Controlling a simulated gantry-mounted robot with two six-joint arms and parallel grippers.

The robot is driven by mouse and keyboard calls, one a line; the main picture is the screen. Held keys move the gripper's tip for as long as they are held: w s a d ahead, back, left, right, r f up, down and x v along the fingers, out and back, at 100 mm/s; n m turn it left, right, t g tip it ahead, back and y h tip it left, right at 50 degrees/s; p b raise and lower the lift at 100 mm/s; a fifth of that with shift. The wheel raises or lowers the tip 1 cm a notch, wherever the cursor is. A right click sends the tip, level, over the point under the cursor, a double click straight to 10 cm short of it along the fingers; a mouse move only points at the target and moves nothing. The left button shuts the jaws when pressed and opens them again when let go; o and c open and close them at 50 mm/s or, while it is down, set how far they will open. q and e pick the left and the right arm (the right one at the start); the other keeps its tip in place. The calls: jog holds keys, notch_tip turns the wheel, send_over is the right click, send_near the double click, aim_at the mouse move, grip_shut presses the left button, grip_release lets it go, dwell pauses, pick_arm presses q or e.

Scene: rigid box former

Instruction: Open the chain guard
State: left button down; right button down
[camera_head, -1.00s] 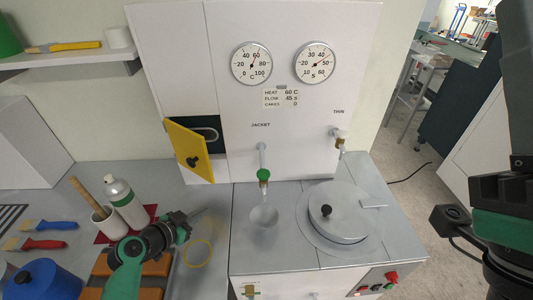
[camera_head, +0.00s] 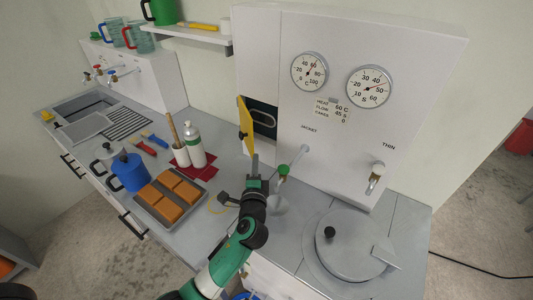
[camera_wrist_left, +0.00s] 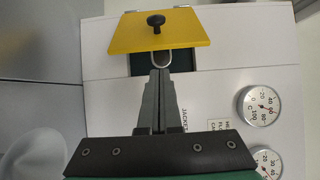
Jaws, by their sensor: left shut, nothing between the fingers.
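The yellow chain guard (camera_head: 246,126) stands swung out from the white panel, seen almost edge-on in the head view. In the left wrist view, the guard (camera_wrist_left: 185,34) shows its face with a black knob (camera_wrist_left: 156,20). The dark opening (camera_head: 264,119) beside it is uncovered, and a pale metal loop (camera_head: 263,118) shows inside. My left gripper (camera_head: 254,160) is shut and empty, just below the guard in the head view. In the left wrist view, the gripper tips (camera_wrist_left: 159,72) point at the loop and opening; contact cannot be told. My right gripper is out of view.
A round lidded vessel (camera_head: 345,243) stands further right. A bottle (camera_head: 194,146) and a tray of orange blocks (camera_head: 155,213) are at left.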

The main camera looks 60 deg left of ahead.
pick_arm(q)
jog(key=b+x, duration=0.1)
jog(key=x, duration=0.8)
jog(key=shift+b, duration=0.35)
jog(key=shift+w, duration=0.1)
